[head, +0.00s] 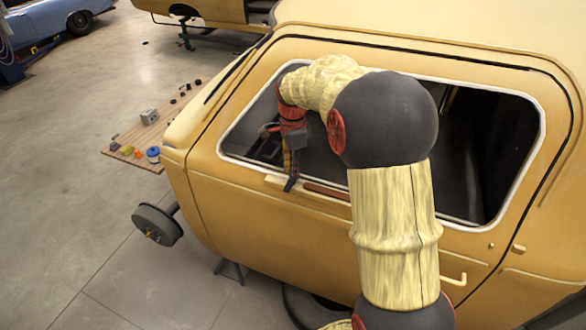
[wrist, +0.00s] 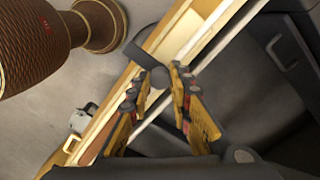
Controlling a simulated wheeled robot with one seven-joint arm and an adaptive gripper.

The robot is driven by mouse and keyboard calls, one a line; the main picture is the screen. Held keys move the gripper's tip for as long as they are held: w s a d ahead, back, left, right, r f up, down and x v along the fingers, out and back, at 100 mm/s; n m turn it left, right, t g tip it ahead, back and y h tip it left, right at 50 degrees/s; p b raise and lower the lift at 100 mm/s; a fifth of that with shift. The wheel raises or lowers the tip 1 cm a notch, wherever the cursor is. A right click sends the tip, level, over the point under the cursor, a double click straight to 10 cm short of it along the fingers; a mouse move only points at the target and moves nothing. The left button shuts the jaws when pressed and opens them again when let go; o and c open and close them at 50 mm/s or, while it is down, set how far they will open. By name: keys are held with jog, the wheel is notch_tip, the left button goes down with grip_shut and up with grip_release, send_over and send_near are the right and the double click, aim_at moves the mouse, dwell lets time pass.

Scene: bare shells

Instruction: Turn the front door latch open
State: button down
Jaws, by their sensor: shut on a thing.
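The front door (head: 300,225) is a yellow panel with a white-rimmed window opening. My gripper (head: 290,172) is at the lower front corner of that opening, over the sill. In the wrist view my gripper (wrist: 159,76) has its two fingertips closed on a dark grey latch (wrist: 149,46). The latch's rounded end lies between the tips, and its flat bar reaches up toward the sill. In the head view a dark piece (head: 291,184) shows below the fingers at the sill. The latch's pivot and exact angle are hard to tell.
The yellow shell's roof (head: 430,25) and window frame surround my arm. A wheel hub (head: 157,224) sticks out at the front left. A wooden board with parts (head: 140,155) lies on the floor. Dark seats (wrist: 235,60) are inside. Open floor is at left.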

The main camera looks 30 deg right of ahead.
jog(key=c, duration=1.6)
grip_release()
notch_tip(320, 180, up, 12)
